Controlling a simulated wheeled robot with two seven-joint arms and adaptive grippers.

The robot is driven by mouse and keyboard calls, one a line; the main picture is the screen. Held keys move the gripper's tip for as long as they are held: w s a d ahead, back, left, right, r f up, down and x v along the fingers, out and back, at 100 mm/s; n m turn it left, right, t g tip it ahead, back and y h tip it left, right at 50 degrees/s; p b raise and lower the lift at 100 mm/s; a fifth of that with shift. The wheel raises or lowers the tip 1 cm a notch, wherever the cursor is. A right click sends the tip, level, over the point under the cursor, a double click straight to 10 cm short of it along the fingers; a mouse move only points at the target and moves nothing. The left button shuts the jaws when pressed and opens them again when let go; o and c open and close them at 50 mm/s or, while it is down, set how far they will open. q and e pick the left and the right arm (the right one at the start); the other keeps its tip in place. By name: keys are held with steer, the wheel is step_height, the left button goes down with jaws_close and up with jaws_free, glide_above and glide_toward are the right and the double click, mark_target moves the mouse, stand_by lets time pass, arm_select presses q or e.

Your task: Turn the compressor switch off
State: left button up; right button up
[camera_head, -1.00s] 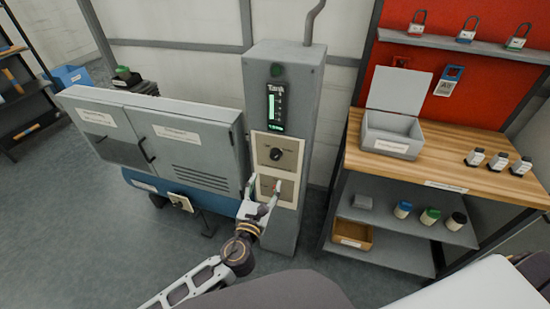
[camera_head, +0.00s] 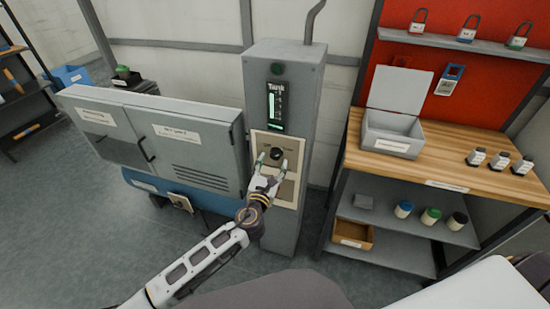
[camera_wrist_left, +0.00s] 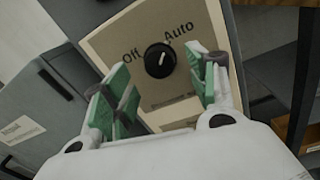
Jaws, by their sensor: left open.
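The compressor switch is a round black knob (camera_head: 276,152) on a beige panel of the grey column. In the left wrist view the knob (camera_wrist_left: 160,61) sits between the labels "Off" at its left and "Auto" at its upper right. Its white mark seems to point up and slightly right, more toward "Auto". My left gripper (camera_head: 272,163) is open in front of the panel. In the wrist view its green-padded fingers (camera_wrist_left: 161,84) stand on either side of the knob, apart from it. My right gripper is not in view.
The column (camera_head: 288,70) carries a lit tank gauge (camera_head: 276,107) above the panel. A grey cabinet (camera_head: 185,145) stands close at the left. A wooden workbench (camera_head: 450,178) with a grey open box (camera_head: 392,133) stands at the right.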

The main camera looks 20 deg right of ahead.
mark_target(275, 157)
arm_select(q)
steer(key=shift+x, duration=2.2)
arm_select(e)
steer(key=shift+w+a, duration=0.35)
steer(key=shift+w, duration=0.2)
arm_select(q)
steer(key=c, duration=1)
steer(key=shift+c, duration=0.2)
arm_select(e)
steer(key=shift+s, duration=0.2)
